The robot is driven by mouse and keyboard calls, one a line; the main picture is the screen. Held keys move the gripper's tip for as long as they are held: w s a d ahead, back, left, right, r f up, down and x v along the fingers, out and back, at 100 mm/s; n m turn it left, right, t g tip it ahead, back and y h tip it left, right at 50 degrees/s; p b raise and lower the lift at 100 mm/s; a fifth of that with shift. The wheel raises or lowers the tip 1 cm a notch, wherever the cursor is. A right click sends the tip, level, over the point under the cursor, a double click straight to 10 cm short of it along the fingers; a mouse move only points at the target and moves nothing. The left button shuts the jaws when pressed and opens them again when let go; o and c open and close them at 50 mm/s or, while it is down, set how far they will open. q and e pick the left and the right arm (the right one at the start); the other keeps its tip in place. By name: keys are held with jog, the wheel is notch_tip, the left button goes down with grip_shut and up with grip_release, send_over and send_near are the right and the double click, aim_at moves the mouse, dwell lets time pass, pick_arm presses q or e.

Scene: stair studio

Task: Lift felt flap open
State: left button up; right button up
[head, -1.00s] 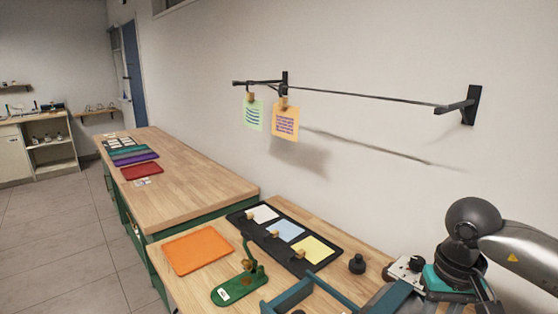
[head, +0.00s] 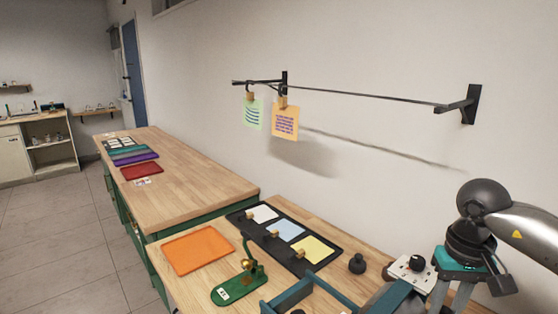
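Flat pieces that look like felt lie on the benches. An orange sheet (head: 200,250) lies flat on the near bench. On the far bench are a red sheet (head: 141,171), a purple one (head: 137,160) and a teal one (head: 128,150). I cannot tell which of them, if any, has a flap. My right gripper (head: 450,292) hangs at the lower right, far from these sheets, with two grey prongs pointing down. Their tips are not clear, so its opening is uncertain. My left gripper is out of view.
A black tray (head: 241,225) holds white, blue and yellow cards. A green stand (head: 233,290), a black knob (head: 357,264) and a blue-grey frame (head: 290,296) are nearby. Two notes hang from a wall rail (head: 360,95). The far bench's near half (head: 200,190) is clear.

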jog(key=shift+w+d+r, duration=0.1)
jog(key=shift+w+d, duration=0.35)
jog(key=shift+d, duration=0.2)
jog(key=shift+w+d+r, duration=0.1)
jog(key=shift+w+d, duration=0.35)
jog(key=shift+d, duration=0.2)
jog(key=o, duration=0.7)
jog(key=shift+s, duration=0.1)
jog(key=o, duration=0.6)
jog(key=shift+a, duration=0.1)
jog(key=shift+r, duration=0.15)
notch_tip(320, 180, up, 8)
jog(key=p, duration=0.5)
jog(key=shift+p, duration=0.4)
